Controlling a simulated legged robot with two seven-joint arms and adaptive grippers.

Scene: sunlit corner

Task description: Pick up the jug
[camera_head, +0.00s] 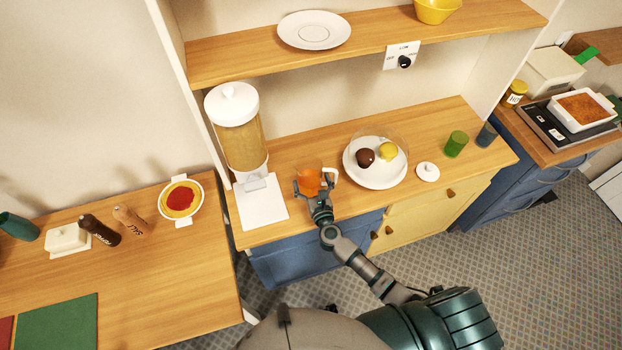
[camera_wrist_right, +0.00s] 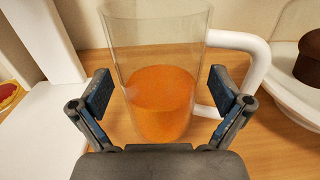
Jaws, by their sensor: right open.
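The jug (camera_head: 309,180) is clear with orange contents and a white handle. It stands upright on the wooden counter, right of the dispenser. In the right wrist view the jug (camera_wrist_right: 158,95) fills the middle, its white handle on the right. My right gripper (camera_head: 315,190) is at the jug and partly covers it. In the wrist view my right gripper (camera_wrist_right: 163,95) is open, with one finger on each side of the jug's lower part. A gap shows beside the left finger; the right finger is near the handle's lower end. My left gripper is not in view.
A cereal dispenser (camera_head: 238,130) on a white base (camera_head: 262,207) stands left of the jug. A plate (camera_head: 372,182) with a brown item and a yellow item under a clear cover sits to the right. A shelf (camera_head: 365,45) runs above the counter.

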